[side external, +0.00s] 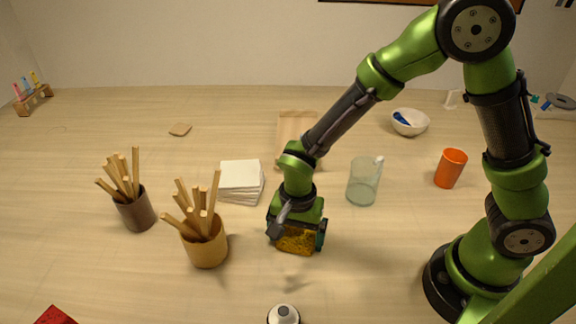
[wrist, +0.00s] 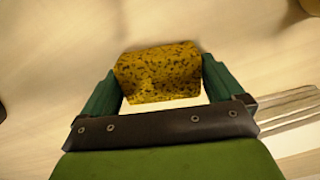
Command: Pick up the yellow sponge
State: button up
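The yellow sponge (side external: 296,241), mottled with dark specks, is between the two fingers of my gripper (side external: 297,236) near the middle of the table. In the wrist view, the sponge (wrist: 158,73) spans the gap between the green fingertips (wrist: 160,80), with a finger against its left and right sides. My gripper looks shut on it. In the side view, a soft shadow lies on the table below and in front of the sponge, which appears raised above the surface. The gripper body hides the sponge's top.
Left of my gripper stand an ochre pot (side external: 207,250) and a dark pot (side external: 137,213), both with wooden sticks, and a white stack (side external: 240,182). A glass jar (side external: 362,182), orange cup (side external: 450,168) and white bowl (side external: 412,128) are right. A round-topped object (side external: 283,315) is in front.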

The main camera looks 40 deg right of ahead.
jog(key=c, duration=0.4)
